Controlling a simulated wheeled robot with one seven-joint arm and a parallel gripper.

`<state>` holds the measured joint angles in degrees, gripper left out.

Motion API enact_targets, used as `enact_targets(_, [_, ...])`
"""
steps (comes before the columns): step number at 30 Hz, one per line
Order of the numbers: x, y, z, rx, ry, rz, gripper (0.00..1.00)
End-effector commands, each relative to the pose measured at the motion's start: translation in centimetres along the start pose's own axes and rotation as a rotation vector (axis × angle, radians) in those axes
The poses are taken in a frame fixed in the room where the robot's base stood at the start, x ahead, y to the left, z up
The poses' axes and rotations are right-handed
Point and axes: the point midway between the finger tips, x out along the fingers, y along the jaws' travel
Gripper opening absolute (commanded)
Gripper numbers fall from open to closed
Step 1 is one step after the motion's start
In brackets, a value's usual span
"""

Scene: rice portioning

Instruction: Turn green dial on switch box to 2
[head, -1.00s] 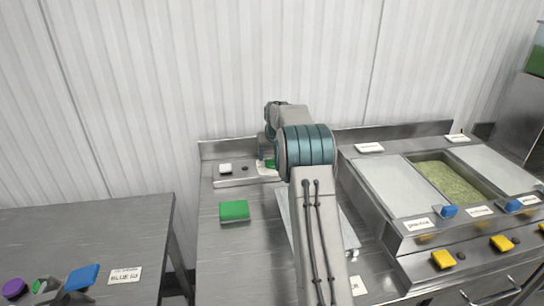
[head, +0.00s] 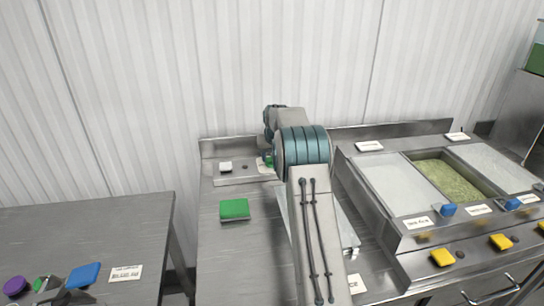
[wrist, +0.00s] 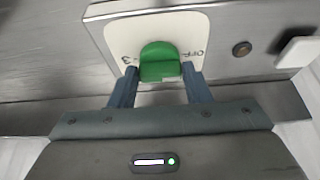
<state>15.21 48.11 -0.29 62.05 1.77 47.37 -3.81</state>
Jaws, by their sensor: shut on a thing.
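The green dial (wrist: 159,60) sits on a white label plate (wrist: 118,37) on the metal switch box (wrist: 225,68). In the wrist view the plate shows a "3" left of the dial and "OFF" right of it; other marks are hidden or blurred. My gripper (wrist: 160,72) has one blue-grey finger on each side of the dial and is shut on it. I cannot tell exactly which mark the dial points to. In the head view the switch box (head: 238,178) stands at the back of the middle counter, and my arm hides most of the gripper and plate.
A dark round button (wrist: 241,49) and a white switch (wrist: 298,51) are beside the dial. A green block (head: 234,209) lies on the counter in front of the box. Food wells with a raised metal housing (head: 385,232) stand to the right.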

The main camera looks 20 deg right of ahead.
Motion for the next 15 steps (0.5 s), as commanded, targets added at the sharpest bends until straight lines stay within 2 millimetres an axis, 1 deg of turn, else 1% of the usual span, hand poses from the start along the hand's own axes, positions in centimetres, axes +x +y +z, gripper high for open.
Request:
enact_targets(8, [-0.04,-0.33,-0.04,0.126,0.0,0.054,0.21])
enact_targets(15, [-0.1,-0.59,-0.17,0.323,0.001,0.136,0.21])
